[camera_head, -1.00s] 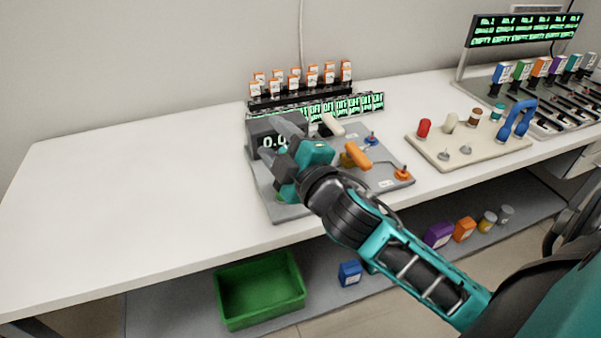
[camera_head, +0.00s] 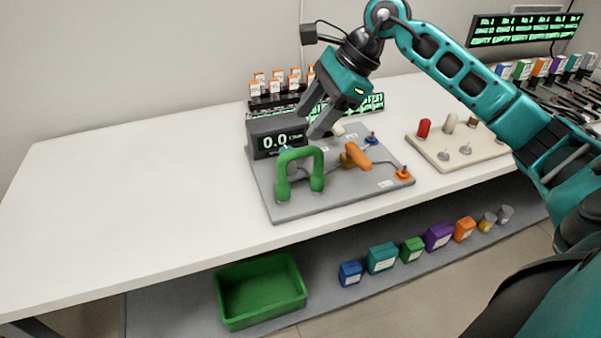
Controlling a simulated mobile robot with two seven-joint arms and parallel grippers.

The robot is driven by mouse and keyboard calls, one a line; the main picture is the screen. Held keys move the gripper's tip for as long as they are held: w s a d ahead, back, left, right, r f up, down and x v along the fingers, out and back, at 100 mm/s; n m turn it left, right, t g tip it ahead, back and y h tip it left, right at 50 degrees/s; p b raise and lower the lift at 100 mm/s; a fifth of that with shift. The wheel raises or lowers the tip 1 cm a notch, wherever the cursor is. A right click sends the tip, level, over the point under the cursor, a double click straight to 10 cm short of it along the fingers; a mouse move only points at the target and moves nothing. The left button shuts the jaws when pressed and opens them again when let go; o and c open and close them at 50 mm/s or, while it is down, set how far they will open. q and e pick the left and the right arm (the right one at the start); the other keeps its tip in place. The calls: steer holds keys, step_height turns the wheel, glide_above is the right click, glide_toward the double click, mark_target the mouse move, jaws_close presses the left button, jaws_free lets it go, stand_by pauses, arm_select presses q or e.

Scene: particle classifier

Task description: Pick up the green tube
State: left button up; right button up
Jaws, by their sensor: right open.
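The green tube (camera_head: 303,155) is an upside-down U. It stands upright on the left part of the grey board (camera_head: 295,209), below the dark display box (camera_head: 262,143) that reads 0.0. My right gripper (camera_head: 313,117) is open and empty. It is above and slightly right of the green tube, apart from it, with its fingers pointing down and to the left. The gripper hides part of the rack and display behind it. My left gripper is not in view.
An orange valve (camera_head: 357,156) stands right of the tube. A beige board (camera_head: 440,157) with red and white pieces lies farther right. A green bin (camera_head: 260,315) and several coloured boxes sit on the lower shelf. The left of the table (camera_head: 130,190) is clear.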

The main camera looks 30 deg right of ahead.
mark_target(305, 148)
steer(key=shift+h, duration=0.8)
steer(key=x, duration=0.3)
steer(key=d+x, duration=0.1)
steer(key=x, duration=0.3)
steer(key=d+f+x, duration=0.1)
steer(key=x, duration=0.3)
steer(key=shift+s+d+f, duration=0.1)
steer(key=shift+s+f, duration=0.05)
steer(key=shift+f, duration=0.05)
jaws_close()
